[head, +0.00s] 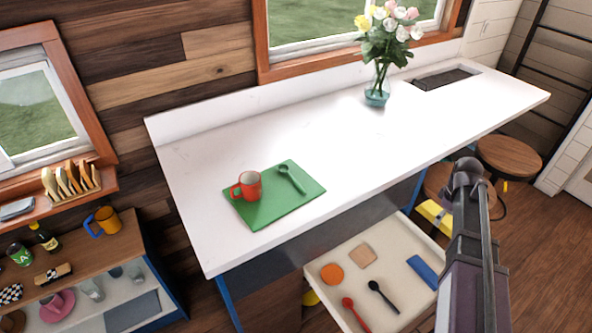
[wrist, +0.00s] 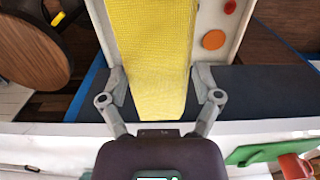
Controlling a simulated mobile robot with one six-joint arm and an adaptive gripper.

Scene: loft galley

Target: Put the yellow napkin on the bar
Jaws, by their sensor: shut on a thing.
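The yellow napkin (wrist: 152,60) fills the space between the fingers of my gripper (wrist: 160,82) in the wrist view, and the gripper is shut on it. In the head view part of the napkin (head: 434,216) shows just left of my arm, above the drawer's right end; the gripper itself is mostly hidden by the arm. The bar (head: 330,155) is the long white counter under the window. The napkin is off it, in front of its front edge.
A green mat (head: 262,212) with a red mug (head: 248,185) and green spoon (head: 291,179) lies on the bar's left part. A flower vase (head: 377,92) stands farther back. An open drawer (head: 345,255) holds several small things. Stools (head: 508,156) stand at right. The bar's middle is clear.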

